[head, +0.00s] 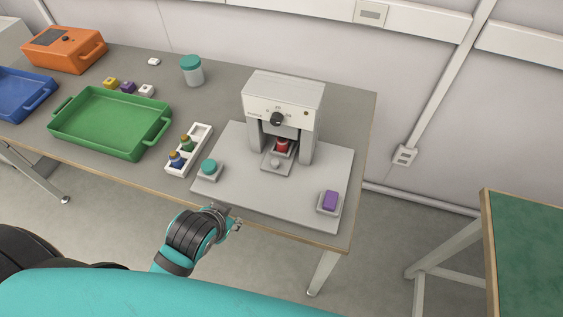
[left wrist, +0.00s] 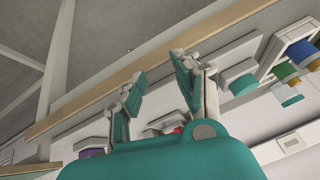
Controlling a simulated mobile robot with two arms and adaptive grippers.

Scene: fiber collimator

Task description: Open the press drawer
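The press (head: 283,98) is a white box-like machine with a black dial, standing on a light grey base plate. The drawer (head: 269,168) sits low in its front opening, with a round grey knob (head: 275,163) facing me. A red part (head: 282,146) shows just behind the knob; it shows partly in the left wrist view (left wrist: 178,130). How far the drawer is out is hard to tell. My left gripper (head: 230,217) is at the table's front edge, short of the drawer and apart from it. Its fingers (left wrist: 160,85) are spread and empty. My right gripper is not in view.
A teal knob on a pad (head: 209,167) and a purple block on a pad (head: 330,201) flank the drawer's front. A white rack (head: 190,151) with small bottles, a green tray (head: 73,133) and a lidded jar (head: 192,72) stand left. The plate before the drawer is clear.

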